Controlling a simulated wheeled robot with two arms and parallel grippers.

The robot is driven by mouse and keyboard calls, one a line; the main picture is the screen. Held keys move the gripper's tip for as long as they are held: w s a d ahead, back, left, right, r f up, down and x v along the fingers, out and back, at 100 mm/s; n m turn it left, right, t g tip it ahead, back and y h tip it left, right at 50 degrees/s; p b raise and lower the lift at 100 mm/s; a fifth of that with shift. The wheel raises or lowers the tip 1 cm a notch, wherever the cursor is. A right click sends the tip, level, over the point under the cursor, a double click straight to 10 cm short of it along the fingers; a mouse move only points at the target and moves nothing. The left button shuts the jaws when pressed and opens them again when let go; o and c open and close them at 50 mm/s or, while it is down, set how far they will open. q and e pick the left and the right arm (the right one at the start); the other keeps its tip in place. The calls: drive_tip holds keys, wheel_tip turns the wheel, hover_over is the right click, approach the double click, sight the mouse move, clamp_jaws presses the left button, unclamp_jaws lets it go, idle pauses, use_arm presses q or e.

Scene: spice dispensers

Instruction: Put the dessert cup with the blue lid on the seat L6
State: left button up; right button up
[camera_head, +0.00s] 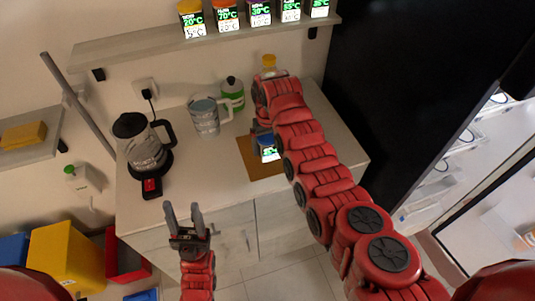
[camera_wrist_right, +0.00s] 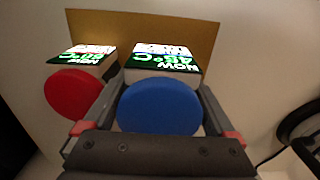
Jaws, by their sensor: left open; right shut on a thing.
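The dessert cup with the blue lid (camera_wrist_right: 158,108) is between the fingers of my right gripper (camera_wrist_right: 162,88), which is shut on it. Its lit display reads about 48°C. In the head view the cup (camera_head: 268,153) shows at the brown mat (camera_head: 262,171) on the counter; I cannot tell whether it touches the mat. My right arm partly hides this spot. A cup with a red lid (camera_wrist_right: 73,93) stands close beside it in the wrist view. My left gripper (camera_head: 183,212) is open and empty in front of the counter. I cannot make out which place is seat L6.
A wall shelf (camera_head: 130,47) carries several cups with lit displays. A yellow bin (camera_head: 65,255) is at lower left.

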wheel_tip(320, 180, down, 2)
drive_tip(key=shift+p, duration=0.65)
drive_tip(key=shift+f, duration=0.65)
drive_tip(key=shift+w+f, duration=0.1)
drive_tip(key=shift+f, duration=0.1)
drive_tip(key=o, duration=1.3)
